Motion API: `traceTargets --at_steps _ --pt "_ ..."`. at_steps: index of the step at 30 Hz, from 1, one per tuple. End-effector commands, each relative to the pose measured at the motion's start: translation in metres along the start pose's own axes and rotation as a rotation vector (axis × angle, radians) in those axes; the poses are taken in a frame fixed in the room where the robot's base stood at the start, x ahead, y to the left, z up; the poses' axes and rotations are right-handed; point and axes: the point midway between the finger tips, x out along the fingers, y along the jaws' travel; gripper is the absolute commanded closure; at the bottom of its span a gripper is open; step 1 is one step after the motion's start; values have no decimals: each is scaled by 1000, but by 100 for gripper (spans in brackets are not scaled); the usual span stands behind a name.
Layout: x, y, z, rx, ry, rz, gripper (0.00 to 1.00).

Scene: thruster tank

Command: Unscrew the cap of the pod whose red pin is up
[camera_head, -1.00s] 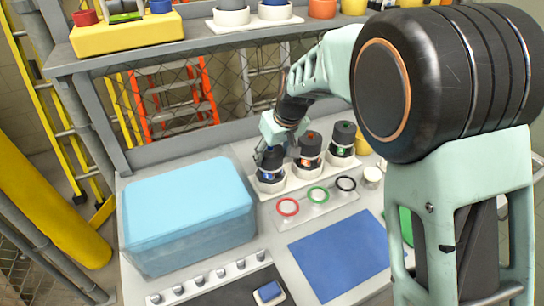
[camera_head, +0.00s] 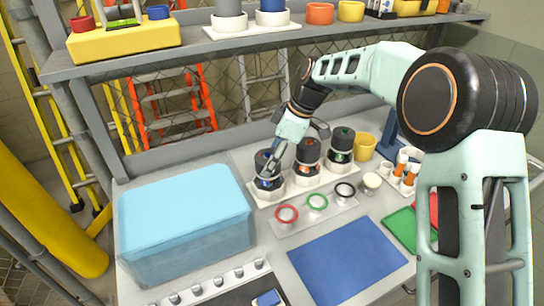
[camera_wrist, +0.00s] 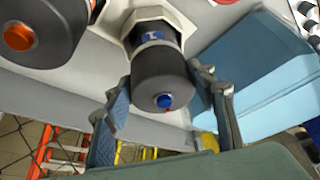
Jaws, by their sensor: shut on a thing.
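Three pods with dark grey caps stand in a row on a white base: the blue-marked pod (camera_head: 268,183), the orange-marked pod (camera_head: 306,168) and the green-marked pod (camera_head: 340,158). My gripper (camera_head: 270,166) is at the blue-marked pod, shut on its dark cap (camera_wrist: 162,78), one finger on each side. In the wrist view, the cap has a blue button (camera_wrist: 164,101) at the middle of its end, with a small red spot beside it. The orange-marked cap (camera_wrist: 32,28) shows at upper left. I cannot make out a raised pin on the other pods.
A light-blue box (camera_head: 185,222) stands left of the pods. Red, green and black rings lie on a plate (camera_head: 330,214) in front of them, with a blue mat (camera_head: 345,262) nearer. A yellow cup (camera_head: 364,146) stands right. A shelf (camera_head: 190,47) runs above the back.

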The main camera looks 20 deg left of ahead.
Motion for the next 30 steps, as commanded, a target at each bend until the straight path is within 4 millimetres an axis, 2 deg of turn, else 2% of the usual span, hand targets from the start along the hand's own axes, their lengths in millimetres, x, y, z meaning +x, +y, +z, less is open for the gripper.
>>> traceTargets --at_steps 1,3,30 --pt "3 -7 -4 -30 5 -36 70" --pt "3 -8 -5 -74 7 -55 70" --pt "6 -10 -1 -474 5 -226 70"
